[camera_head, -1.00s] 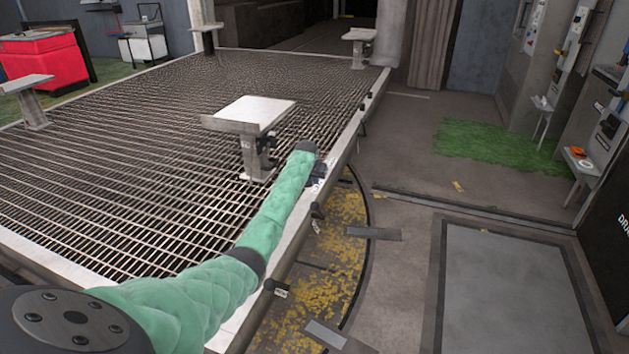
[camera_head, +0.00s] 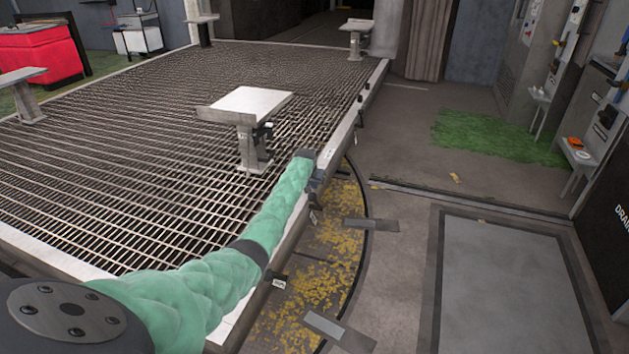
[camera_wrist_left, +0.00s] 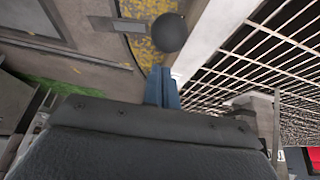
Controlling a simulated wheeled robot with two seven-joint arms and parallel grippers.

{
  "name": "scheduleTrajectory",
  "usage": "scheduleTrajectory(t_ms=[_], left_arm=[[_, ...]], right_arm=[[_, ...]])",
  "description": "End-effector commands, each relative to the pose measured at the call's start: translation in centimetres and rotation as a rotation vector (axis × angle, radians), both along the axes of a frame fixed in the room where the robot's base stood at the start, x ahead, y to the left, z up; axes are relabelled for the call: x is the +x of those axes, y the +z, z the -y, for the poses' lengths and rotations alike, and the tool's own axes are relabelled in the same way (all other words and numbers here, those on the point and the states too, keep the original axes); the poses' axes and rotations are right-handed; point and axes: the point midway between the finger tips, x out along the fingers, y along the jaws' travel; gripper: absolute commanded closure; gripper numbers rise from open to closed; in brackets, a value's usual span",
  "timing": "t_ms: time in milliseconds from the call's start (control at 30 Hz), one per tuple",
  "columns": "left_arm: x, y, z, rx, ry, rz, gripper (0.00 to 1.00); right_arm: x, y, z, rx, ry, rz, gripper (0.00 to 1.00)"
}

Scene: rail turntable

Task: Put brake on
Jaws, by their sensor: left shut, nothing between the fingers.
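My left arm, in green padding, reaches over the turntable's near right edge in the head view. My left gripper (camera_head: 315,184) is shut and empty at that edge, partly hidden by the arm. In the left wrist view the shut blue-grey fingers (camera_wrist_left: 162,88) point toward a dark round knob (camera_wrist_left: 170,33), with a small gap in the picture. The knob lies beside the turntable's pale rim (camera_wrist_left: 212,38). I cannot tell for certain that this knob belongs to the brake. The turntable (camera_head: 120,200) is a large grated deck. My right gripper is not in view.
A pale-topped pedestal (camera_head: 250,104) stands on the grating just beyond my gripper. Small dark fittings (camera_head: 279,282) line the turntable's edge. A yellow-flecked curved strip (camera_head: 325,265) lies below it. Open floor and a grey floor panel (camera_head: 510,285) are at the right.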

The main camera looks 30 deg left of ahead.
Motion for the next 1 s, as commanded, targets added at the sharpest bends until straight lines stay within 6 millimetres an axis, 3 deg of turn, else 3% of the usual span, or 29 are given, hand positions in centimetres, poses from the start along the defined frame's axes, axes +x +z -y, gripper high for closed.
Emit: scheduleTrajectory(t_ms=[733, 1000], left_arm=[[-1.0, -0.7, 0.2, 0.003, 0.0, 0.01, 1.0], [-2.4, -1.3, 0.6, 0.017, 0.001, 0.07, 1.0]], right_arm=[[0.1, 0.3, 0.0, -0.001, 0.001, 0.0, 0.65], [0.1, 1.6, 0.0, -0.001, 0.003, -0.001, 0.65]])
